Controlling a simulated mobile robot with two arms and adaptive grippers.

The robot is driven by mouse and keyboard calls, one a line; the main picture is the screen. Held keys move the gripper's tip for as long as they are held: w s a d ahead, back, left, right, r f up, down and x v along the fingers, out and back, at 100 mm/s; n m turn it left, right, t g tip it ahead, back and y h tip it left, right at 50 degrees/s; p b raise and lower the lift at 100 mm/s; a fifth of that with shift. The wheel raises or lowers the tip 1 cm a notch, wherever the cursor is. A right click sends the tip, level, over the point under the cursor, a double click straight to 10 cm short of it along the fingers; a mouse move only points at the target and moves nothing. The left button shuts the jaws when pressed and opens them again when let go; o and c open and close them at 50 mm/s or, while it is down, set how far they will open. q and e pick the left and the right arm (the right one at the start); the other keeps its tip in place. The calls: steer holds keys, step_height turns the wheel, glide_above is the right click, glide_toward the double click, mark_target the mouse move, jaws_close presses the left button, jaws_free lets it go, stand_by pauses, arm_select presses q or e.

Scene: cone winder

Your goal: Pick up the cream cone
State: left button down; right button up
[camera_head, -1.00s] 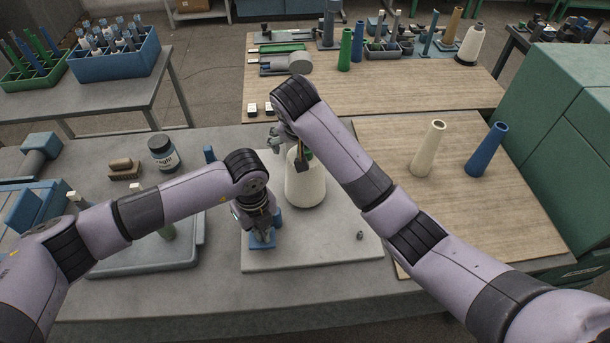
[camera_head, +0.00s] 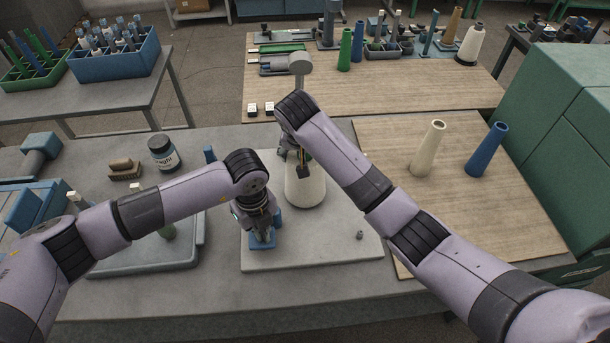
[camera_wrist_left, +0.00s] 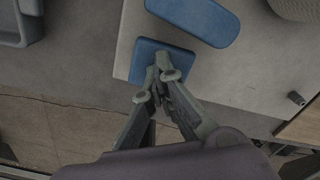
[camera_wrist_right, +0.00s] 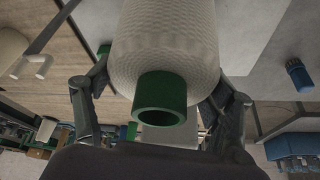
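A plain cream cone (camera_head: 428,149) stands upright on the right wooden board, left of a blue cone (camera_head: 487,150). A cream yarn-wound cone (camera_head: 305,187) stands on the pale plate in the middle; its green tube end (camera_wrist_right: 160,100) shows in the right wrist view. My right gripper (camera_head: 290,152) is at the top of this wound cone. Its fingers (camera_wrist_right: 162,105) are spread on both sides of it; contact is unclear. My left gripper (camera_head: 262,228) is low over a blue block (camera_head: 263,242). In the left wrist view its fingertips (camera_wrist_left: 160,76) come together by the block; I see nothing held.
The pale plate (camera_head: 340,245) has a small peg (camera_head: 360,235) at its right. A jar (camera_head: 163,153) and a brush (camera_head: 124,169) stand at left. A green machine (camera_head: 560,140) bounds the right side. The front of the right board is clear.

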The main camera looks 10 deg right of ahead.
arm_select(q)
steer(key=shift+f, duration=0.1)
arm_select(e)
steer(key=shift+r, duration=0.1)
steer(key=c, duration=0.7)
step_height(320, 180, up, 11)
steer(key=shift+r, duration=0.2)
steer(key=shift+d+r, duration=0.1)
steer(key=shift+r, duration=0.8)
steer(key=shift+d+r, duration=0.15)
steer(key=shift+d, duration=0.1)
steer(key=s+d+r, duration=0.2)
steer(key=s+d, duration=0.8)
steer(key=shift+d+r, duration=0.15)
steer(key=shift+r, duration=0.05)
